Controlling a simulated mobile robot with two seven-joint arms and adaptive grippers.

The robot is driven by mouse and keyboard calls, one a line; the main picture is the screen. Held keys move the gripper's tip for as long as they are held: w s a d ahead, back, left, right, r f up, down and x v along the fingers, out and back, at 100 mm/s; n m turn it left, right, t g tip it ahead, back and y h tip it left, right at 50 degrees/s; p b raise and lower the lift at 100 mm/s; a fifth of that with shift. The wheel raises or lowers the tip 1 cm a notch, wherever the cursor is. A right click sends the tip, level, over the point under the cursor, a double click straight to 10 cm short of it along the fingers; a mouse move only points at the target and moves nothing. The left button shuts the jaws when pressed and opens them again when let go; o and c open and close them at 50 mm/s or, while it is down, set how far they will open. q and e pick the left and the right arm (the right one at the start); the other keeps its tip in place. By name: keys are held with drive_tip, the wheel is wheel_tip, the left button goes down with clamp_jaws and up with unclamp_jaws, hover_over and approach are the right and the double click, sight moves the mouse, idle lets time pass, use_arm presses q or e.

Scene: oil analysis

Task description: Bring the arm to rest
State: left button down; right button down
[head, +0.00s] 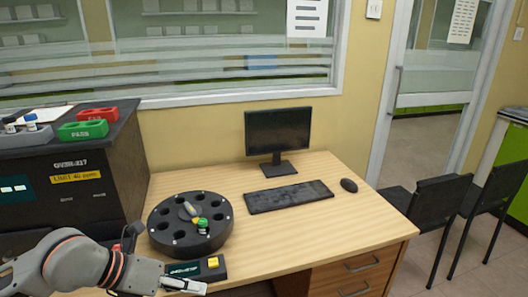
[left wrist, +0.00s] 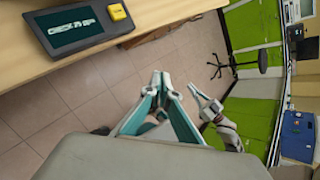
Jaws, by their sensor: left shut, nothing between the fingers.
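My left gripper (head: 186,286) is low in the head view, at the front edge of the desk, just below a small black display box with a yellow button (head: 213,263). In the left wrist view my left gripper (left wrist: 161,78) is shut and empty, with its fingertips together over the floor. The display box (left wrist: 82,30) shows at the upper left of that view, apart from the fingers. What looks like my right gripper (left wrist: 204,98) is beside the left fingers in the left wrist view; its jaw state is unclear.
A black round carousel (head: 165,215) with a green-capped vial (head: 202,223) stands on the desk (head: 290,225). A monitor (head: 278,130), keyboard (head: 289,196) and mouse (head: 349,185) are behind. Red (head: 97,114) and green (head: 83,130) racks sit on the dark analyser (head: 80,185). Chairs (head: 437,205) are right.

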use_arm(q)
drive_tip(key=s+d+r+n+g+h+p, duration=0.1)
drive_tip(key=s+d+r+n+h, duration=0.4)
drive_tip(key=d+h, duration=0.45)
drive_tip(key=w+a+n+t+y+p, duration=0.15)
drive_tip(key=w+n+t, duration=0.25)
drive_tip(key=n+t, duration=0.75)
drive_tip(key=a+f+n+y, duration=0.9)
drive_tip(key=f+n, duration=0.3)
drive_tip(key=f, duration=0.2)
drive_tip(key=s+a+f+n+g+y, duration=0.2)
drive_tip(key=s+f+n, duration=0.1)
drive_tip(key=s+f, duration=0.4)
drive_tip(key=s+a+f+n+g+y, duration=0.2)
drive_tip(key=s+f, duration=0.4)
drive_tip(key=f, duration=0.3)
drive_tip(key=shift+s+f+n+y+p, duration=0.3)
drive_tip(key=shift+s+f+n+p, duration=0.1)
drive_tip(key=shift+n, duration=0.45)
use_arm(e)
drive_tip(key=shift+m+g, duration=0.3)
drive_tip(key=shift+g, duration=0.2)
drive_tip(key=s, duration=0.1)
drive_tip(key=s+a+f, duration=0.1)
drive_tip(key=s+f, duration=0.1)
drive_tip(key=s, duration=0.1)
drive_tip(key=shift+a, duration=0.15)
use_arm(q)
drive_tip(key=shift+w+a, duration=0.1)
